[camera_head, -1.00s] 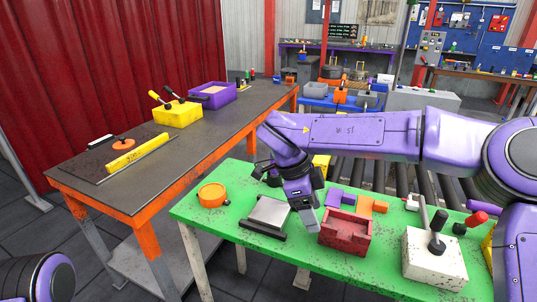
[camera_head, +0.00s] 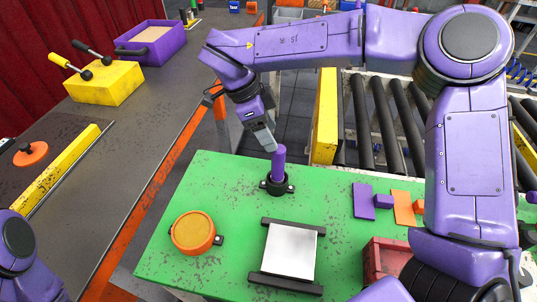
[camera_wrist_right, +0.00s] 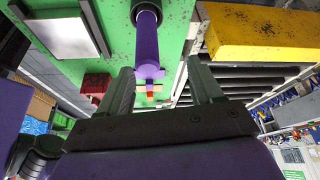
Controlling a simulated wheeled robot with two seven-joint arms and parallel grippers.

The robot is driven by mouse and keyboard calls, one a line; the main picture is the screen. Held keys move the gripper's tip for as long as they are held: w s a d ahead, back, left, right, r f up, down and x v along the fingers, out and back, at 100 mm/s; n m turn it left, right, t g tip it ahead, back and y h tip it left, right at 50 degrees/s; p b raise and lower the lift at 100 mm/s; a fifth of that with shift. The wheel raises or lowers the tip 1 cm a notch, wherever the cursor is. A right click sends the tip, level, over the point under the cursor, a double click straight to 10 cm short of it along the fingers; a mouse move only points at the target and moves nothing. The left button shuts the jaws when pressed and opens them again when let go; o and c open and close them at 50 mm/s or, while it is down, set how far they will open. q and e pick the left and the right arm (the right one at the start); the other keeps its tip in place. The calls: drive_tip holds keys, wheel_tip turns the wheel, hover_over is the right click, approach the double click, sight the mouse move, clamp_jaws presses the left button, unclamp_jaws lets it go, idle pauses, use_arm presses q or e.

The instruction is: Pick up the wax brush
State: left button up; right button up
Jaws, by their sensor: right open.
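The wax brush shows as an upright purple handle (camera_head: 279,163) standing in a black holder (camera_head: 277,186) on the green table. Its lower end is hidden in the holder. My right gripper (camera_head: 268,145) is open and empty, with its fingertips close to the handle's top, at the upper left of it. In the right wrist view the purple handle (camera_wrist_right: 148,45) lies ahead of the gap between the two open fingers (camera_wrist_right: 163,80). I cannot tell whether a finger touches it. My left gripper is out of view; only part of my left arm shows at the lower left.
On the green table (camera_head: 205,171) are an orange round tin (camera_head: 193,232), a silver plate on black bars (camera_head: 290,251), purple and orange blocks (camera_head: 363,201), and a red tray (camera_head: 372,262). A yellow beam (camera_head: 326,116) and rollers stand behind. A dark workbench (camera_head: 120,150) is at left.

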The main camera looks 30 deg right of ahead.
sight(282, 160)
drive_tip(key=f, duration=0.1)
drive_tip(key=s+d+f, duration=0.1)
drive_tip(key=s+f, duration=0.1)
drive_tip(key=shift+s+d, duration=0.2)
drive_tip(key=shift+d, duration=0.05)
drive_tip(key=x, duration=0.2)
drive_tip(key=a+p+x, duration=0.1)
drive_tip(key=x, duration=0.2)
drive_tip(key=shift+w+f, duration=0.2)
drive_tip(key=shift+f, duration=0.1)
drive_tip(key=shift+s+d, duration=0.1)
drive_tip(key=shift+s, duration=0.1)
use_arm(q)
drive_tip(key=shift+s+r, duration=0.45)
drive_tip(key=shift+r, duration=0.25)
use_arm(e)
drive_tip(key=c, duration=1.1)
